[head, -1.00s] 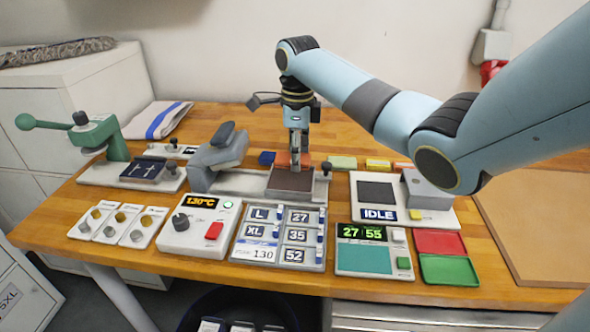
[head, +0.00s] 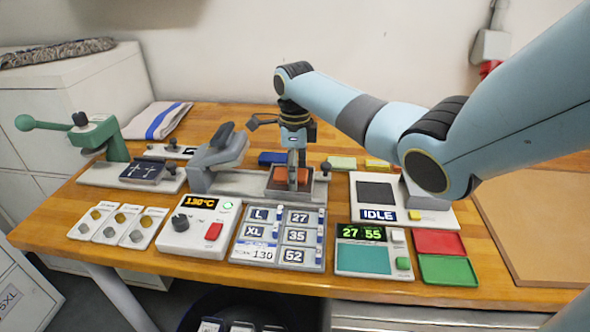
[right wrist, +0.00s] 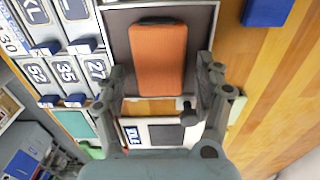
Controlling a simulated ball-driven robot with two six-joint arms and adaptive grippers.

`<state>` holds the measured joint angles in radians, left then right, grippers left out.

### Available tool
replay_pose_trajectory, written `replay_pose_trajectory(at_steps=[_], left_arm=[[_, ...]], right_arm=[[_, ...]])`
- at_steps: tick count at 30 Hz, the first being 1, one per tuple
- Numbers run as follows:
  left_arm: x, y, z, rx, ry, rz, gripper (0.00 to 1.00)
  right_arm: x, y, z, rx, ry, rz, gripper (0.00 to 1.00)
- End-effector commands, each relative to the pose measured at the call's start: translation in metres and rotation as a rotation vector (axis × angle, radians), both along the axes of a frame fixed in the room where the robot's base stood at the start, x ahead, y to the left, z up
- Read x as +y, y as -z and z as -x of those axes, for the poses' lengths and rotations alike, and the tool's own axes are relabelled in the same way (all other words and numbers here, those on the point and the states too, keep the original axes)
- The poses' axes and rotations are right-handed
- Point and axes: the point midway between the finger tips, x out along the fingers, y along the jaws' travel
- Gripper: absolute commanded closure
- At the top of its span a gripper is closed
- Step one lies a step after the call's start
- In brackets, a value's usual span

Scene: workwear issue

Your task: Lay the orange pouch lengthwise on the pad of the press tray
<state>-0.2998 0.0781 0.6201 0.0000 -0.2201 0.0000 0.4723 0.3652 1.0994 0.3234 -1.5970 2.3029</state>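The orange pouch (head: 284,176) is at the dark pad of the press tray (head: 290,193). In the right wrist view the pouch (right wrist: 157,60) lies over the pad (right wrist: 116,38), its long side running up the picture, with bare pad on both sides. My right gripper (head: 294,176) points down over the tray and hides part of the pouch. In the right wrist view its fingers (right wrist: 160,78) stand apart on either side of the pouch's near end, with gaps to its edges. My left gripper is out of view.
The grey press head (head: 217,152) stands left of the tray. A blue pouch (head: 272,158) lies behind it, with green (head: 342,163) and yellow (head: 377,164) ones to the right. The label board (head: 280,237) is in front. The IDLE device (head: 378,215) stands at right.

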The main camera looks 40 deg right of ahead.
Motion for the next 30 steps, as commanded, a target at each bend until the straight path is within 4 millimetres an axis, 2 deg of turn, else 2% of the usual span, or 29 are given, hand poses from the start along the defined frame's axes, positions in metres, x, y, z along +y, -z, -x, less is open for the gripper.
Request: replay_pose_trajectory(at_steps=[8, 11, 21, 24, 30], left_arm=[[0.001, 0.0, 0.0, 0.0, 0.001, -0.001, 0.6], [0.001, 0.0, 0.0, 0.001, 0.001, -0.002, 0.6], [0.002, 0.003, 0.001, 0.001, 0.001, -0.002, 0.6], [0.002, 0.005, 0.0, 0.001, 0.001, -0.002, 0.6], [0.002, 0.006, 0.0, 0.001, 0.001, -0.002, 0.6]], right_arm=[[0.0, -0.005, 0.0, -0.001, 0.0, 0.001, 0.3], [-0.001, -0.019, -0.001, -0.003, -0.001, 0.002, 0.3], [-0.001, -0.092, -0.001, -0.003, 0.0, 0.001, 0.3], [-0.001, -0.108, -0.001, -0.003, 0.0, 0.001, 0.3], [0.0, -0.122, 0.0, -0.001, 0.001, 0.001, 0.3]])
